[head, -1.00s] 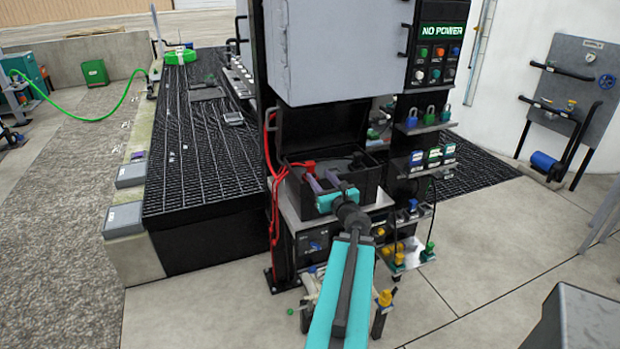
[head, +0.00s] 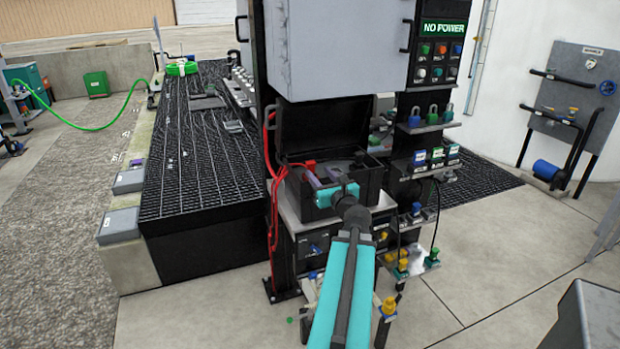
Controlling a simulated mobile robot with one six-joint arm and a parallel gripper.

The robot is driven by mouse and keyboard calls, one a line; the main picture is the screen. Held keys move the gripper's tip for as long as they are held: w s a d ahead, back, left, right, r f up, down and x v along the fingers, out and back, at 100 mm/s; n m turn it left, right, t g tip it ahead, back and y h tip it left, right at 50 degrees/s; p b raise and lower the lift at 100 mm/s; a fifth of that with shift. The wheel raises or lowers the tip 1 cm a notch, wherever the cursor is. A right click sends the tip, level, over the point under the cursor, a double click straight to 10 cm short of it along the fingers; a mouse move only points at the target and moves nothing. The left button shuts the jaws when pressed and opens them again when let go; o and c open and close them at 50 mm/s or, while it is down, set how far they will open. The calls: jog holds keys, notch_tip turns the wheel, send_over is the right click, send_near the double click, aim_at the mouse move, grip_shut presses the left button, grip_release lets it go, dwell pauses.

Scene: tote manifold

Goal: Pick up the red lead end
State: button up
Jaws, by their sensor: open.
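The red lead end (head: 309,165) shows at the left side of the open black box (head: 377,180), with red cable running to it from the left post. My gripper (head: 312,181) is at the front of the box, its purple fingers apart and pointing into it. The red lead end is just beyond and to the left of the fingers. I cannot tell whether they touch it. My teal wrist hides part of the box's inside.
Red cables (head: 272,200) hang down the black post left of the box. A grey cabinet (head: 340,45) overhangs the box. Shelves with padlocks (head: 432,115) stand close on the right. A grey bin (head: 590,310) stands at the lower right.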

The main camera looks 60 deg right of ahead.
aim_at(312, 166)
jog(key=shift+f+b, duration=0.1)
jog(key=shift+b, duration=0.45)
jog(key=shift+w+d+r+p, duration=0.2)
jog(key=shift+w+d+p, duration=0.15)
jog(key=shift+w, duration=0.15)
jog(key=shift+x, duration=0.95)
jog(key=shift+w, duration=0.1)
jog(key=shift+p+x, duration=0.55)
jog(key=shift+x, duration=1.95)
jog(key=shift+f, duration=0.15)
grip_shut()
